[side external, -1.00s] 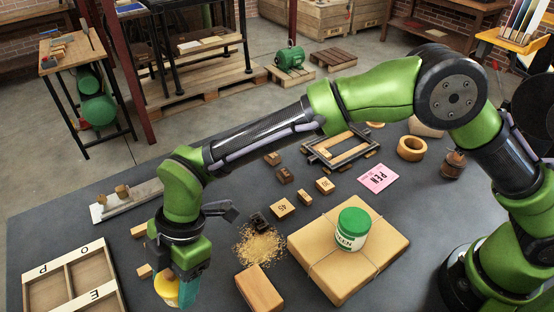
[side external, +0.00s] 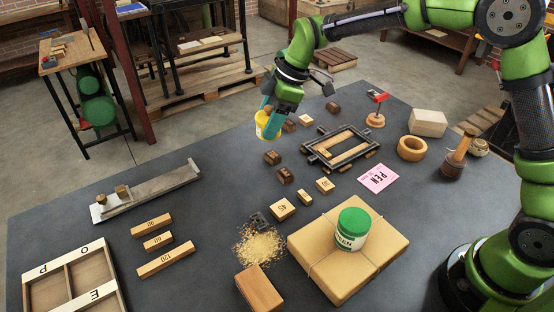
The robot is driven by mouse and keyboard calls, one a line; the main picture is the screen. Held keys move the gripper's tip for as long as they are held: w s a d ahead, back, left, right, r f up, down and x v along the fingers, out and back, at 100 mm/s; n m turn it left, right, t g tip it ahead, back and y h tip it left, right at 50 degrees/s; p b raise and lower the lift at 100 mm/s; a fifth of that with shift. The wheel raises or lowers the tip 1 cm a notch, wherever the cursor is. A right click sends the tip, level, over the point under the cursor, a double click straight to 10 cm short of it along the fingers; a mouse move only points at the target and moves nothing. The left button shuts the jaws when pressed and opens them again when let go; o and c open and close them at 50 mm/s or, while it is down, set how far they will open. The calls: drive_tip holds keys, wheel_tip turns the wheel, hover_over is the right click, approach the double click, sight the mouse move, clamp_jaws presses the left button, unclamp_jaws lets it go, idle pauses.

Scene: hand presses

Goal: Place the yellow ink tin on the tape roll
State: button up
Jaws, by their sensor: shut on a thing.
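My gripper (side external: 269,113) is shut on the yellow ink tin (side external: 265,126) and holds it above the far side of the dark table. The tin is tilted and partly hidden by the fingers. The tape roll (side external: 400,152), a tan ring with an open centre, lies flat on the table to the right of my gripper. Nothing sits on it.
A black frame (side external: 314,158) with wooden bars lies between my gripper and the tape roll, with small blocks around it. A red-topped stand (side external: 376,117), a pale block (side external: 428,122) and a pink card (side external: 378,178) are near the roll. A green-lidded jar (side external: 352,229) stands on a parcel (side external: 323,270).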

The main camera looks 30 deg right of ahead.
drive_tip(key=d+m+t, duration=0.1)
drive_tip(key=d+m, duration=0.3)
drive_tip(key=d, duration=1.1)
drive_tip(key=m+t+h, duration=0.1)
drive_tip(key=m+h, duration=0.2)
drive_tip(key=m, duration=0.4)
hover_over(402, 145)
drive_tip(key=s, duration=0.1)
drive_tip(key=f, duration=0.9)
drive_tip(key=shift+s+d+f, duration=0.25)
drive_tip(key=shift+s+f, duration=0.1)
drive_tip(key=shift+f, duration=0.4)
drive_tip(key=o, duration=0.8)
drive_tip(key=shift+f, duration=0.15)
drive_tip(key=o, duration=0.4)
drive_tip(key=shift+o, duration=0.2)
